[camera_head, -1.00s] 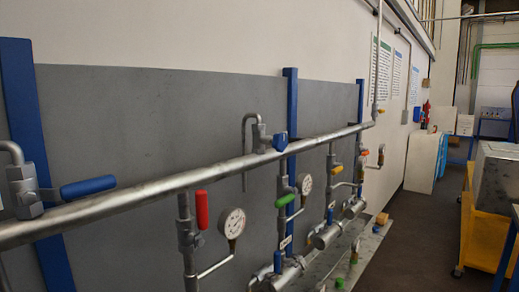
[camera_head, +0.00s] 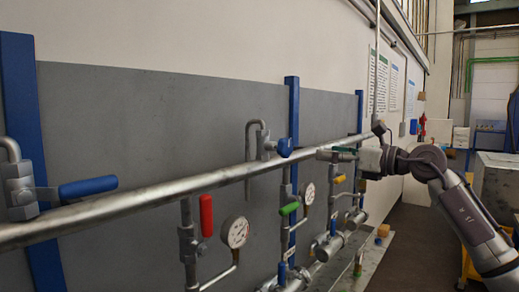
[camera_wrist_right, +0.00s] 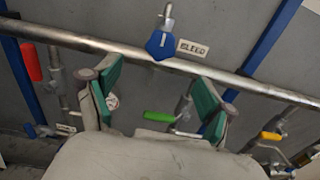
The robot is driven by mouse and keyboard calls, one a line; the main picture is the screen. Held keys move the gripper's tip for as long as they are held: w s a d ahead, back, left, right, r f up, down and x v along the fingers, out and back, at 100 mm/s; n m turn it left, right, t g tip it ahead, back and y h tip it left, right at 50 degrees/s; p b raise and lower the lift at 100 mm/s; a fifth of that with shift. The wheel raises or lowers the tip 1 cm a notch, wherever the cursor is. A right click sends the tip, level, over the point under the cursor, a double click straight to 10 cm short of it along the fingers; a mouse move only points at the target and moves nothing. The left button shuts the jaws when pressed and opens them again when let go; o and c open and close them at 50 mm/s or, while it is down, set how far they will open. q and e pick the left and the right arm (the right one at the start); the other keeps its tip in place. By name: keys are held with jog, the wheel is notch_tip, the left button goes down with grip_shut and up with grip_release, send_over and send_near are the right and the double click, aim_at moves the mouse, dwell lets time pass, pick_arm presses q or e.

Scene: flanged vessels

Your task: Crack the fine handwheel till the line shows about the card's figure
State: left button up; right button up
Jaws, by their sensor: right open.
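A blue knob (camera_head: 285,147) stands at the main pipe (camera_head: 190,183), with a small valve and bent tube beside it. In the wrist view the blue knob (camera_wrist_right: 160,45) has a pale mark and sits by a plate reading BLEED (camera_wrist_right: 193,48). No other handwheel is clear. My right gripper (camera_head: 337,154) is right of the knob, apart from it. Its green-padded fingers (camera_wrist_right: 158,88) are spread and empty, below the knob in the wrist view. Round gauges (camera_head: 235,232) and (camera_head: 308,193) hang below the pipe; their readings are too small to read. My left gripper is not in view.
Red (camera_head: 206,215), green (camera_head: 289,208) and yellow (camera_head: 341,179) levers sit below the pipe. A blue lever (camera_head: 88,187) is at the left. Blue posts (camera_head: 292,105) cross the grey panel (camera_head: 170,120). Sheets (camera_head: 382,80) hang on the wall, unreadable.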

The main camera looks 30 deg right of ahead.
aim_at(289, 145)
jog(key=p+x, duration=0.2)
jog(key=x, duration=0.2)
jog(key=p+x, duration=0.2)
jog(key=x, duration=0.2)
jog(key=p+x, duration=0.3)
jog(key=x, duration=0.1)
jog(key=shift+d+r, duration=0.1)
jog(key=shift+r, duration=0.3)
jog(key=shift+w+a+f, duration=0.2)
jog(key=shift+w+a, duration=0.1)
jog(key=shift+w, duration=0.45)
jog(key=c, duration=1.1)
jog(key=shift+c, duration=0.2)
jog(key=shift+n, duration=0.4)
